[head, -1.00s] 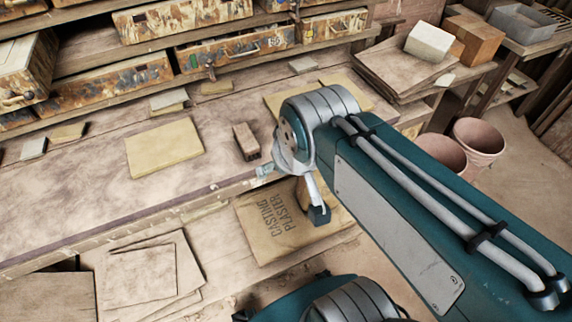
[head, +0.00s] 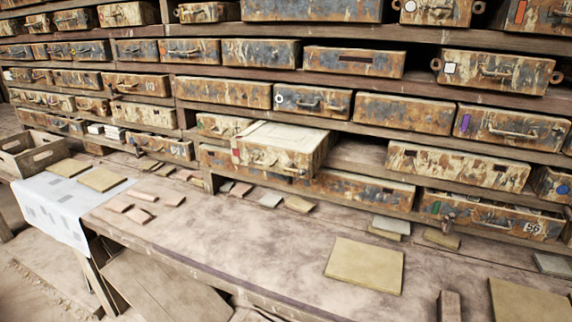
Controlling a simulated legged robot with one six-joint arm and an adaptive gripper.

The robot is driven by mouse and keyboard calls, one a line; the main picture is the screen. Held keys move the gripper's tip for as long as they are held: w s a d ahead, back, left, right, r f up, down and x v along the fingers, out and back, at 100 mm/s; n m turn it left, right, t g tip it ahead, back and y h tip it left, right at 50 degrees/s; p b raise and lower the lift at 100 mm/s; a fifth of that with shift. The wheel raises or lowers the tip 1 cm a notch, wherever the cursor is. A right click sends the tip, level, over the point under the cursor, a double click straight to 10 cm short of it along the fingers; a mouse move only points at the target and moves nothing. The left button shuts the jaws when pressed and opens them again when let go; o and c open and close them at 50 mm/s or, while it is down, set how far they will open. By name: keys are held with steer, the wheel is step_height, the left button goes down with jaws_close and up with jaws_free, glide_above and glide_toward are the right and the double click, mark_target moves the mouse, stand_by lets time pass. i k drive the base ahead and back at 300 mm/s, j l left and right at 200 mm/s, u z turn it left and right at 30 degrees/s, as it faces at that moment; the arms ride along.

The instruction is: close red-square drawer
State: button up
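A rusty, paint-worn drawer (head: 280,148) juts out from the shelf rack, well ahead of its neighbours, so it stands open. A small red mark (head: 236,156) shows at the left of its front, and its pale top is exposed. The shape of the mark is hard to make out at this size. My gripper and arm are not in view.
The rack holds rows of similar drawers, some with coloured marks, such as a purple-marked drawer (head: 510,130) and a green-marked drawer (head: 490,213). The workbench (head: 250,235) below carries loose tiles and a yellowish slab (head: 364,266). A wooden crate (head: 32,152) stands at left.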

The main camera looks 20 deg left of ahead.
mark_target(266, 145)
steer(key=j, duration=1.65)
steer(key=i+u, duration=0.05)
